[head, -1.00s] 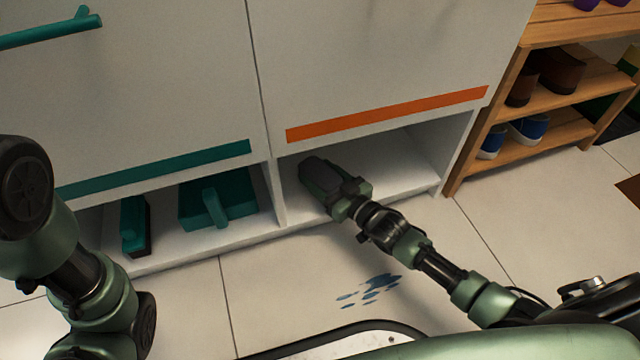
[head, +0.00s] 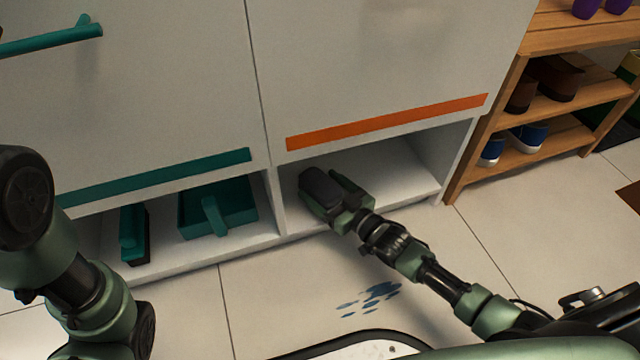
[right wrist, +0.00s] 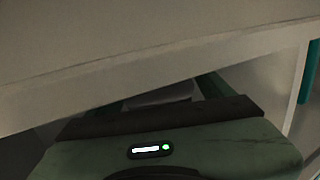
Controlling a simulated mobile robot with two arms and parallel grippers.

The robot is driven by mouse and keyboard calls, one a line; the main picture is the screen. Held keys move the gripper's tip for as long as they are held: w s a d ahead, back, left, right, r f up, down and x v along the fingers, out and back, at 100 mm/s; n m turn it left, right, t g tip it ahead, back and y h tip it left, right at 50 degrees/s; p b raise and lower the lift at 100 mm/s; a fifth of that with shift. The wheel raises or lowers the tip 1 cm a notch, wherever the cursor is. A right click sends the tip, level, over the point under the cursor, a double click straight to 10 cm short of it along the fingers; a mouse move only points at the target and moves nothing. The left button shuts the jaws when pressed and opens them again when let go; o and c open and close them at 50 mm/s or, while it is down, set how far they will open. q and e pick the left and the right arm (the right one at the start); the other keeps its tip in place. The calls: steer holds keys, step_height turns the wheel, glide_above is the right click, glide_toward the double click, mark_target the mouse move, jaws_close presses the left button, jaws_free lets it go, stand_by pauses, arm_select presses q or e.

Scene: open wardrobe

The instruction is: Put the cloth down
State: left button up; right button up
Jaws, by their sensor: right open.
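My right gripper (head: 337,182) is at the low open compartment (head: 405,178) under the orange-striped door, at its left side. The gripper is open. In the right wrist view its body fills the bottom, and the fingers (right wrist: 165,92) reach under a pale panel edge. A pale patch shows between the fingers; I cannot tell whether it is the cloth or the compartment floor. No cloth can be made out in the head view. My left arm is at the left edge, its gripper out of view.
A teal brush (head: 134,234) and a teal dustpan (head: 218,208) are in the left compartment. Blue spots (head: 370,298) mark the tiled floor. A wooden shoe rack (head: 545,145) stands at the right. The orange-striped door (head: 385,122) overhangs the right compartment.

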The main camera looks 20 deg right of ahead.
steer(key=p+v, duration=0.5)
steer(key=v, duration=0.5)
steer(key=shift+d+r, duration=0.1)
steer(key=shift+s+d+p, duration=0.2)
steer(key=shift+s+p, duration=0.1)
steer(key=shift+s, duration=0.2)
